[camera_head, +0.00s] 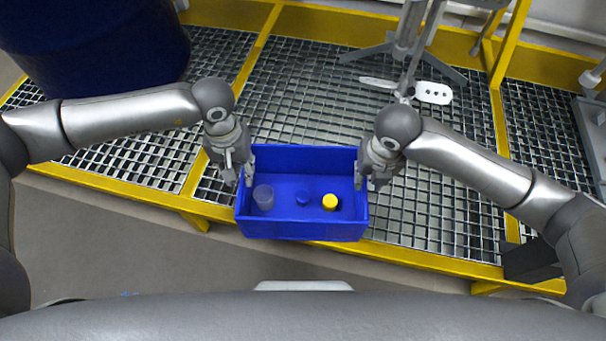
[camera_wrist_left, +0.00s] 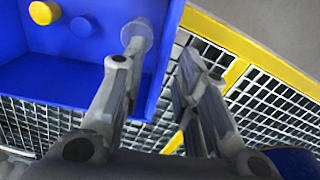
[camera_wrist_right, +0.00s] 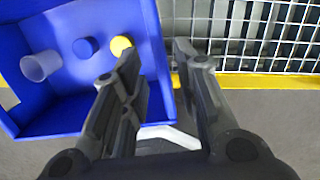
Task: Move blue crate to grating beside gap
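The blue crate (camera_head: 300,226) is level at the front edge of the grating (camera_head: 300,95) and covers part of the yellow front rail. I cannot tell whether it rests on anything. It holds a clear cup (camera_head: 263,196), a blue cap-like piece (camera_head: 303,197) and a yellow one (camera_head: 329,202). My left gripper (camera_head: 239,170) is at the crate's left wall, one finger inside and one outside. My right gripper (camera_head: 369,178) straddles the right wall the same way. Both wrist views show the fingers apart, with space beside the wall. The crate's underside is hidden.
A dark blue drum (camera_head: 95,45) stands at the back left. A grey agitator stand (camera_head: 405,45) with splayed legs stands behind the crate. A white plate (camera_head: 433,92) lies near it. Yellow beams (camera_head: 250,65) divide the grating, which is open behind the crate.

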